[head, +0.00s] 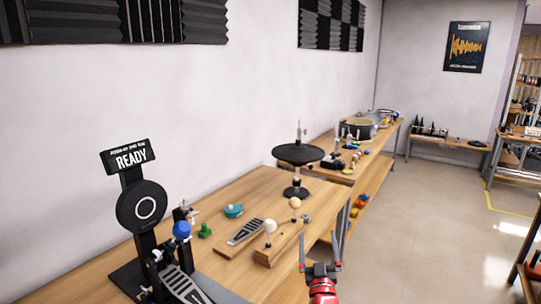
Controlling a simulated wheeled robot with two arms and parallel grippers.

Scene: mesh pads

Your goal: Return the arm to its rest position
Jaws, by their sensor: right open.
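My right gripper (321,268) shows at the bottom of the head view, past the front edge of the wooden workbench (262,187). Its two fingers are spread apart with nothing between them. Part of my red right arm (323,290) shows below it. The rest of that arm is out of the frame. My left gripper and arm are not in the head view.
The bench holds a pedal stand with a READY sign (131,156), a round black pad on a stand (298,153), a wooden block with pale-headed beaters (278,246) and a metal footplate (245,231). Open floor (420,220) lies to the right.

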